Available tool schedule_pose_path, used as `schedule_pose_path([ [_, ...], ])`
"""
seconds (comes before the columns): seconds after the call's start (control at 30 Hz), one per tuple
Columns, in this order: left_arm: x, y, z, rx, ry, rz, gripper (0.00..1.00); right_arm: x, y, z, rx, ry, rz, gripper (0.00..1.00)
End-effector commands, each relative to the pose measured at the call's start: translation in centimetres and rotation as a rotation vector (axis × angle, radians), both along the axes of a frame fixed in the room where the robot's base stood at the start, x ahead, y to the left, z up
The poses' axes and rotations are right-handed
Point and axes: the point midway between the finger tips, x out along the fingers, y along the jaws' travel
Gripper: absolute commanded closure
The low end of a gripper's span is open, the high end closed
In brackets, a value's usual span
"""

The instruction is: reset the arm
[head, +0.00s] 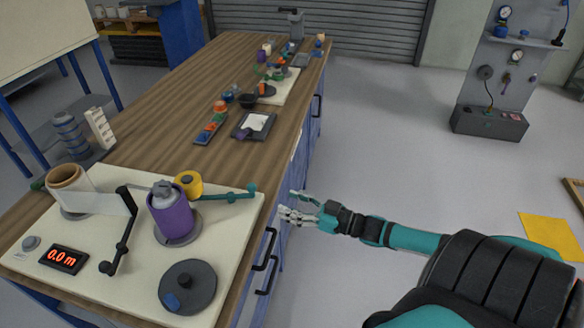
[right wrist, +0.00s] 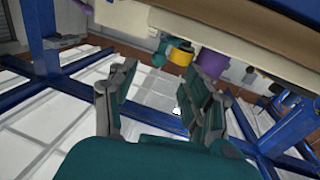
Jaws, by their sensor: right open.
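My right gripper (head: 291,208) is open and empty in the head view. It hangs in the air beside the bench's right edge, to the right of the white board, and touches nothing that I can see. The arm behind it reaches in from the lower right. In the right wrist view the two fingers of this gripper (right wrist: 160,115) stand apart with nothing between them. My left gripper is not in view.
The wooden bench (head: 190,90) bears a white board (head: 115,275) with a purple roller (head: 172,215), a film roll (head: 72,188), a teal arm (head: 228,197) and a dark disc (head: 190,287). Trays and small parts lie farther back.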

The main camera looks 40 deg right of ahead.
Motion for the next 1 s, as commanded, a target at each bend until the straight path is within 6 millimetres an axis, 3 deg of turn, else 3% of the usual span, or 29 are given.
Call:
schedule_pose_path([
  [0.3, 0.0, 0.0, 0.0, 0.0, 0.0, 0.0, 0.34, 0.0, 0.0, -0.2, -0.001, 0.004, -0.004, 0.5],
  [0.37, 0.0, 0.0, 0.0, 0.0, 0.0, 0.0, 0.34, -0.1, -0.3, -1.0, -0.007, 0.017, -0.02, 0.5],
  [0.43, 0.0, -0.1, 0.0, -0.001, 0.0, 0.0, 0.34, -0.3, -1.1, -3.1, -0.025, 0.05, -0.06, 0.5],
  [0.57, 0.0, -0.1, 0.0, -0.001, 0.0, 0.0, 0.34, -1.8, -3.2, -10.4, -0.089, 0.18, -0.186, 0.5],
  [0.73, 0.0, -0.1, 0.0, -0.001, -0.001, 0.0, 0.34, -6.9, -4.4, -22.4, -0.196, 0.434, -0.334, 0.5],
  [0.87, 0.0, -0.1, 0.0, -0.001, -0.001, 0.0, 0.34, -12.6, -3.1, -30.6, -0.269, 0.643, -0.389, 0.5],
  [1.0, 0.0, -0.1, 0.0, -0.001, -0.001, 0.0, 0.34, -19.7, 0.3, -38.0, -0.34, 0.872, -0.396, 0.5],
])
